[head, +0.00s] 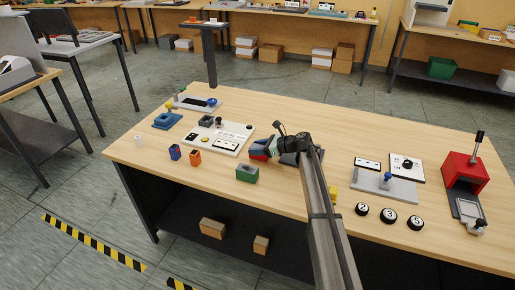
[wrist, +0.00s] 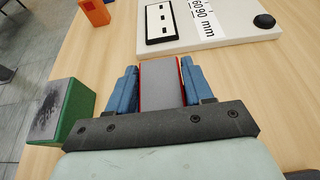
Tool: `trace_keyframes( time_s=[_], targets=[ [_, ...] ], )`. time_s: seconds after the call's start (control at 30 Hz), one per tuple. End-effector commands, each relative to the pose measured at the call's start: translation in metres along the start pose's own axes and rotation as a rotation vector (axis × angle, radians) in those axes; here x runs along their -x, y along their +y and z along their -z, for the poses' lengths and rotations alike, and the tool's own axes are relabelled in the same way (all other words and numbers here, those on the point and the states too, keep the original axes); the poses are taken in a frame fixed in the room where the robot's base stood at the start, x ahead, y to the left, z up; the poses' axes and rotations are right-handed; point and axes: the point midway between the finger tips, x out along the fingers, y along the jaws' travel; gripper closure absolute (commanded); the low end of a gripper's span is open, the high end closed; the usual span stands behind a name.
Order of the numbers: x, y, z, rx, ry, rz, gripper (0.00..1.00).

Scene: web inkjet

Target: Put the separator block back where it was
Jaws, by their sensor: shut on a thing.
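My gripper (head: 268,147) is over the middle of the wooden table in the head view. In the wrist view its two blue fingers (wrist: 160,85) are shut on a red block with a grey top face (wrist: 160,75). No label shows which thing is the separator block. A green block with a dark grey top (head: 247,174) stands just in front; it is left of the fingers in the wrist view (wrist: 62,115). Whether the red block touches the table is unclear.
A blue block (head: 174,152) and an orange block (head: 195,158) stand left. Round numbered black discs (head: 388,216), a grey fixture (head: 372,189) and a red press (head: 465,172) are right.

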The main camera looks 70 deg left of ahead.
Motion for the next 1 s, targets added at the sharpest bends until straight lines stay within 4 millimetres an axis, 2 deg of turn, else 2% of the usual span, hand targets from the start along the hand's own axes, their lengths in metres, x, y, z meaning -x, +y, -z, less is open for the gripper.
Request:
trace_keyframes(
  time_s=[0.1, 0.13, 0.4, 0.73, 0.87, 1.0],
  targets=[
    [-0.001, 0.0, 0.002, -0.001, 0.0, 0.0, 0.87],
    [-0.001, 0.0, 0.003, 0.0, 0.0, 0.0, 0.48],
    [-0.001, 0.0, 0.003, 0.0, 0.0, 0.0, 0.24],
    [0.002, 0.0, -0.001, 0.0, 0.0, 0.0, 0.24],
    [0.017, 0.001, 0.0, 0.0, 0.0, 0.0, 0.24],
    [0.043, 0.001, 0.0, -0.001, 0.0, 0.002, 0.24]
  ],
)
